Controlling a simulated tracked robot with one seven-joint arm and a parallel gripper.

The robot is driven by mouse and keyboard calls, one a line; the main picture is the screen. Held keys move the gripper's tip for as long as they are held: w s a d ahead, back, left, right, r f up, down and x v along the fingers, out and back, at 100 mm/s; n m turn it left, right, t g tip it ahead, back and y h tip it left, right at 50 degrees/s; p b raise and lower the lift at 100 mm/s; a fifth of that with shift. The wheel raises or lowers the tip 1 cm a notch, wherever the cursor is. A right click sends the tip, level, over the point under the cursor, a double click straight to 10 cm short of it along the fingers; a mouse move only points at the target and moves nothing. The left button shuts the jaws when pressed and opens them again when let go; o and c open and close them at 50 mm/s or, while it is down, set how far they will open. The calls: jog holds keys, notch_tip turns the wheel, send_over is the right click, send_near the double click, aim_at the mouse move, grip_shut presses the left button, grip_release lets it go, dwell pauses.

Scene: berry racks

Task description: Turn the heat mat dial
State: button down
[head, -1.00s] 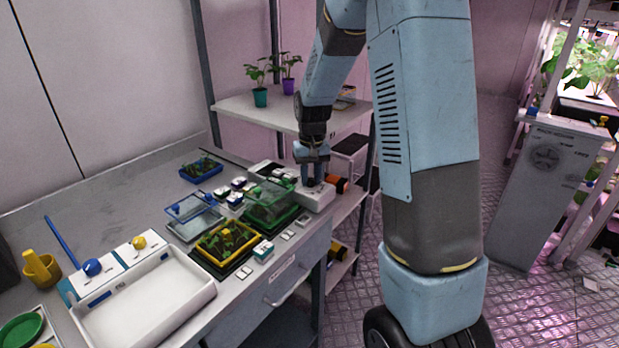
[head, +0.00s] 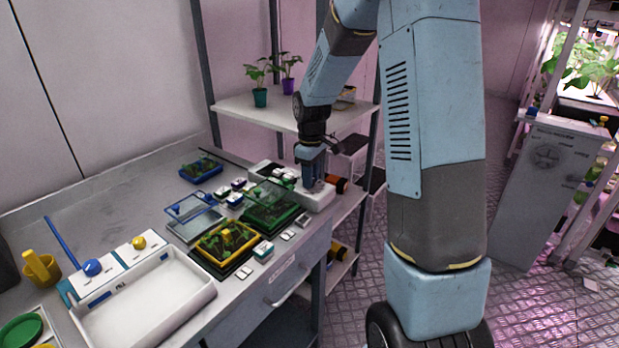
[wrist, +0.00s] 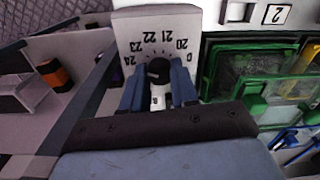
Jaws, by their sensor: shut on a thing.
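The heat mat dial (wrist: 158,70) is a round black knob on a white control box (wrist: 130,29) with printed numbers around it, 20 to 24 among them. In the wrist view my gripper (wrist: 158,84) has its two blue fingers on either side of the knob, shut on it. In the head view my gripper (head: 310,182) points down over the white box (head: 318,200) at the right end of the bench, and it hides the dial there.
A green tray with a clear lid (head: 271,208) stands close beside the box. A yellow tray (head: 228,243), a blue tray (head: 201,169) and a white basin (head: 150,305) are on the bench. A shelf (head: 240,108) with two potted plants stands behind.

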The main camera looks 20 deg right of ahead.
jog(key=shift+n, duration=0.5)
jog(key=c, duration=0.9)
grip_release()
jog(key=shift+o, duration=0.2)
notch_tip(320, 180, up, 14)
jog(key=shift+f, duration=0.15)
jog(key=shift+w, duration=0.15)
